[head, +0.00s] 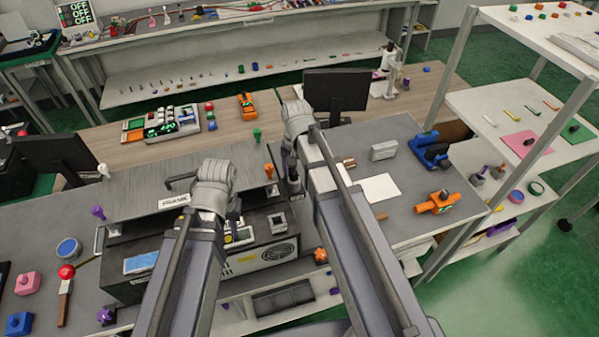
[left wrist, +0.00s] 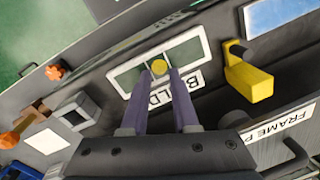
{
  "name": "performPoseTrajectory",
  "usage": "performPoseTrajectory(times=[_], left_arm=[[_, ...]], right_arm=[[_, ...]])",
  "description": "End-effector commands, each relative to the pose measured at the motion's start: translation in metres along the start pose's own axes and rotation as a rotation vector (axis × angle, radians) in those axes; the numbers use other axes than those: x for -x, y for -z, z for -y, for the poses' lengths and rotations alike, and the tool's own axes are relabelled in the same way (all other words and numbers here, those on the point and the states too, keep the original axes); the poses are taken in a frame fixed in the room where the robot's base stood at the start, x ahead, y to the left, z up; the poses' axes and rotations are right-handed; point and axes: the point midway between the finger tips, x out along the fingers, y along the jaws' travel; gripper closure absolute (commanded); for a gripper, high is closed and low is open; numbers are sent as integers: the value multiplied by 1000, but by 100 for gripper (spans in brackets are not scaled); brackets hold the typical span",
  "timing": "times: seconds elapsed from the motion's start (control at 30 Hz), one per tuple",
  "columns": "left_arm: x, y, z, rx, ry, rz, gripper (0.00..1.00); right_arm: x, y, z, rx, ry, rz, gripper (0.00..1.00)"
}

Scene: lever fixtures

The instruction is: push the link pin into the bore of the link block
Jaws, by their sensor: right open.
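My left gripper (head: 234,220) points down over the dark fixture box in the head view. In the left wrist view its two fingers (left wrist: 166,72) reach to a round yellow end (left wrist: 159,67), possibly the link pin, in front of a pale frame with greenish windows (left wrist: 187,56). I cannot tell whether they grip it. A grey block with a square opening (left wrist: 76,112), possibly the link block, lies left of the fingers; it also shows in the head view (head: 277,222). My right gripper (head: 291,180) is open above the bench, right of the left one.
A yellow lever-like part (left wrist: 249,80) stands right of my left fingers. A grey panel (head: 140,184) with a label lies behind the box. A monitor (head: 335,90), an orange part (head: 437,202) and a blue part (head: 430,151) stand to the right. Purple and orange knobs are nearby.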

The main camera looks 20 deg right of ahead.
Motion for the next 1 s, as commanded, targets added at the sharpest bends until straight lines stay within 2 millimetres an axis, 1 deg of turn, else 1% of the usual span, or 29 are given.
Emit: performPoseTrajectory(times=[0.03, 0.27, 0.47, 0.67, 1.0], left_arm=[[-14, -16, 1, 0, 7, 32, 50], [-12, -17, 2, 0, 7, 32, 50], [0, -17, 3, 0, 7, 31, 50], [22, -15, 4, 0, 6, 31, 50], [70, -11, 7, 0, 2, 26, 50]], right_arm=[[-14, 1, 0, 0, 1, 0, 33], [-11, 1, 1, 1, 2, -1, 33], [0, 1, -1, 1, 3, -2, 33], [22, 0, -4, 1, 5, -3, 33], [70, -1, -11, 4, 9, -6, 33]])
